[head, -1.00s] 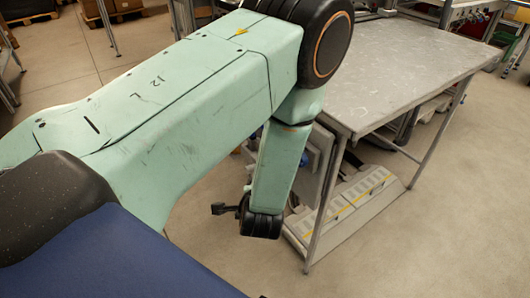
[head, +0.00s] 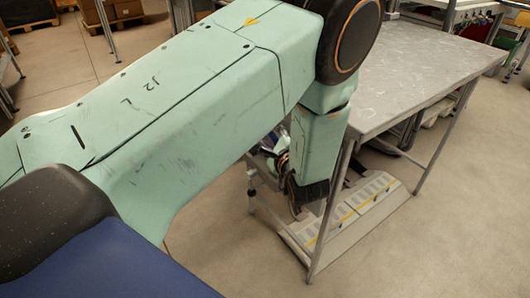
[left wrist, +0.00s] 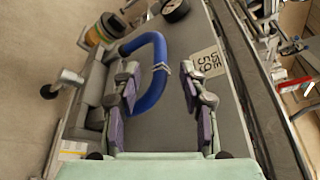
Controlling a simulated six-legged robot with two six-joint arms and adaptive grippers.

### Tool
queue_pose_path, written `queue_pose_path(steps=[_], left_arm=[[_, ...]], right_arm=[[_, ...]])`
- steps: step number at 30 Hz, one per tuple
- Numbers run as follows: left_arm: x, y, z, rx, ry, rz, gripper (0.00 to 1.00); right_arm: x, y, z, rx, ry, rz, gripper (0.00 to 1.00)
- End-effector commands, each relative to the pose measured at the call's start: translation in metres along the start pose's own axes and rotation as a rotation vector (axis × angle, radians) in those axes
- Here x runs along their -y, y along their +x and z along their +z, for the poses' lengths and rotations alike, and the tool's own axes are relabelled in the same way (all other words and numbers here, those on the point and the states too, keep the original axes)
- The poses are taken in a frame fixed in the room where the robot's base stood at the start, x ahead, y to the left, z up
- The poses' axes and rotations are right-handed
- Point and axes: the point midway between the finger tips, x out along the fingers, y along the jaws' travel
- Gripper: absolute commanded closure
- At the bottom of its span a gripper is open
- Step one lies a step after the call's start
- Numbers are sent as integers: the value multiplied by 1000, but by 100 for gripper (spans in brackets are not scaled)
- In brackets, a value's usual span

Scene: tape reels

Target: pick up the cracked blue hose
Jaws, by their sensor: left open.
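The blue hose (left wrist: 161,55), a thick curved piece, lies on a dark grey surface (left wrist: 215,115) in the left wrist view. A grey band or clip shows on its right side. I cannot make out a crack. My left gripper (left wrist: 158,70) is open, with its grey and purple fingers spread. Part of the hose's curve shows between the fingers, and its left part passes behind the left finger. I cannot tell whether they touch. In the head view my own arm hides most of this gripper, and I cannot make out the hose there. My right gripper is out of view.
A printed card (left wrist: 207,62) lies right of the hose. A dark round object (left wrist: 175,9) and an orange-banded jar-like object (left wrist: 104,29) stand beyond it. The grey table (head: 425,75) with metal legs is close to my left arm. Open floor (head: 440,225) lies to the right.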

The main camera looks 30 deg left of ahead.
Motion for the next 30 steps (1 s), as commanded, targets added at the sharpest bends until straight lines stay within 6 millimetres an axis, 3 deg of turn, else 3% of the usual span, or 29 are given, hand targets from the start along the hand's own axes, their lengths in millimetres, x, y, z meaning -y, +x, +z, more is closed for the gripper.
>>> queue_pose_path(steps=[9,18,30], left_arm=[[-1,42,-1,1,-4,1,57],[1,46,0,0,-2,0,57],[0,45,0,-1,-2,0,91]], right_arm=[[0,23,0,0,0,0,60],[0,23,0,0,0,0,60],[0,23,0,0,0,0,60]])
